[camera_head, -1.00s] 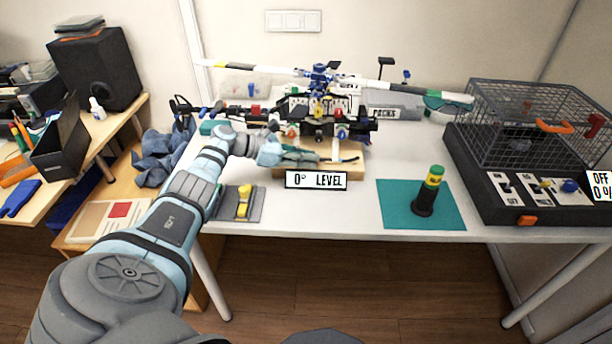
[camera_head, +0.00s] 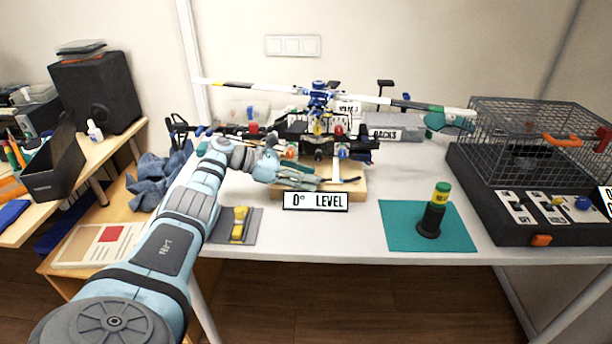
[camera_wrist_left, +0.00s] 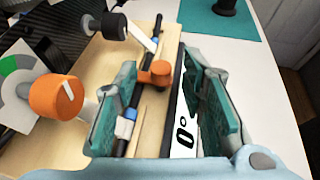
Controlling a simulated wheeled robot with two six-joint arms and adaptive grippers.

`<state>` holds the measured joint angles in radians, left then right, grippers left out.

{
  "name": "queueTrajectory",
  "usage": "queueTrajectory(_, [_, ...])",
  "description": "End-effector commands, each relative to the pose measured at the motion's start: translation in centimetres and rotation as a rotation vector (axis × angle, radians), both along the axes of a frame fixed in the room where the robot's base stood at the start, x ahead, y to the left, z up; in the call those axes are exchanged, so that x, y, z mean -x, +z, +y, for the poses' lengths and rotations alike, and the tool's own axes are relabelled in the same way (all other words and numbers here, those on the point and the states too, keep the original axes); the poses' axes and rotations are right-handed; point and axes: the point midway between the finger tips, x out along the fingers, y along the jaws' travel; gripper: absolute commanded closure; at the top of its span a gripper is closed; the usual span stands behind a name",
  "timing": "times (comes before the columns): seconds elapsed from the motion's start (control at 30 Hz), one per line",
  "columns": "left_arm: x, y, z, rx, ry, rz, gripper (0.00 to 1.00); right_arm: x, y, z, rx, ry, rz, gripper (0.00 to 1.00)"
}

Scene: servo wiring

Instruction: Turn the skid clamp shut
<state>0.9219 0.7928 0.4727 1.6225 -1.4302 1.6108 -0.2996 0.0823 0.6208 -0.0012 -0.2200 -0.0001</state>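In the left wrist view an orange clamp piece (camera_wrist_left: 155,75) sits on a black skid tube (camera_wrist_left: 128,105) with blue bands, above a wooden board (camera_wrist_left: 150,125). I take it for the skid clamp. Whether the left finger touches the tube I cannot tell. In the head view my left gripper (camera_head: 305,181) is low over the board, behind the "0° LEVEL" sign (camera_head: 315,201), and hides the clamp. My right gripper is not in view.
An orange knob (camera_wrist_left: 55,95) and a black knob (camera_wrist_left: 110,25) with a white lever stand close to my left finger. The model helicopter (camera_head: 318,125) rises behind the gripper.

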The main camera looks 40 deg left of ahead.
Motion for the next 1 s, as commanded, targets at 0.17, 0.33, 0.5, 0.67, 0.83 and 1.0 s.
queueTrajectory(0.17, [0.0,-0.1,0.0,0.000,-0.001,0.002,0.63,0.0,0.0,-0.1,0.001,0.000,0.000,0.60])
queueTrajectory(0.33, [1.2,0.5,1.1,-0.002,0.001,0.002,0.63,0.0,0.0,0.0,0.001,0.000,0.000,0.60])
queueTrajectory(0.5, [4.3,2.3,4.0,-0.005,0.002,0.004,0.63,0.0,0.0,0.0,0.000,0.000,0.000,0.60])
queueTrajectory(0.67, [6.9,3.9,6.4,0.000,0.001,0.001,0.63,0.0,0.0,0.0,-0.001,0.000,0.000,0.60])
queueTrajectory(0.83, [8.1,4.5,7.4,0.001,-0.001,0.001,0.63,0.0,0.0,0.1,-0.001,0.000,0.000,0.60])
queueTrajectory(1.0, [8.2,4.5,7.5,0.001,-0.001,0.001,0.63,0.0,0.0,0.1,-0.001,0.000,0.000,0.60])
